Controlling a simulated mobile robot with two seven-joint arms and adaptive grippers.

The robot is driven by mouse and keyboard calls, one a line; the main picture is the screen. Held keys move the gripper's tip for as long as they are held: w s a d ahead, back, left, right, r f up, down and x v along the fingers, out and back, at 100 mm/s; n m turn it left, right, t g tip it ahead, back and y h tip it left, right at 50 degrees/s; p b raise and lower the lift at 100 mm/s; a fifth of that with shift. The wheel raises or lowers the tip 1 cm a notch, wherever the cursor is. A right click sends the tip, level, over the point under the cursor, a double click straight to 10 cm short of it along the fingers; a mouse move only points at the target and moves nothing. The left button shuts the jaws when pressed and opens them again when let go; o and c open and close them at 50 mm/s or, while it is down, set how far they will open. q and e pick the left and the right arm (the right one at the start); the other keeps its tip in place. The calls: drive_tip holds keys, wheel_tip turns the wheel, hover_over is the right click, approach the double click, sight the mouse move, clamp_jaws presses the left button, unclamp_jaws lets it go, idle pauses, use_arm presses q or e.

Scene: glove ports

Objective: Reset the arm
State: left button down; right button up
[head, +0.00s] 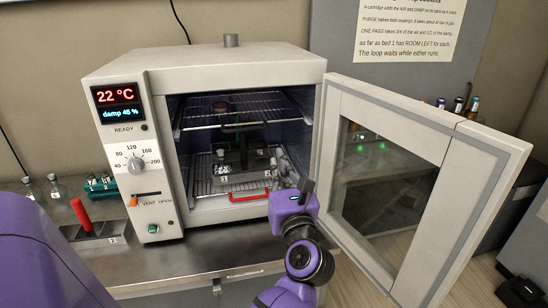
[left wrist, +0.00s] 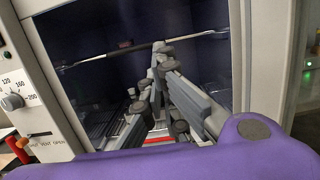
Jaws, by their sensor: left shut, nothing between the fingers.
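My left gripper (head: 280,160) is at the open mouth of the oven (head: 225,60), its fingers pointing inside near the right wall. It is shut and empty. In the left wrist view the grey fingers (left wrist: 162,50) come together in front of the dark chamber and a wire shelf edge (left wrist: 125,50). My purple left wrist hides part of the oven's lower right and the door's hinge side. The oven door (head: 395,160) stands wide open to the right. My right gripper is not in view.
A red-handled block (head: 82,215) and small bottles (head: 56,186) stand left on the metal bench (head: 190,262).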

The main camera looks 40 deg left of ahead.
use_arm(q)
drive_tip(key=shift+v, duration=0.85)
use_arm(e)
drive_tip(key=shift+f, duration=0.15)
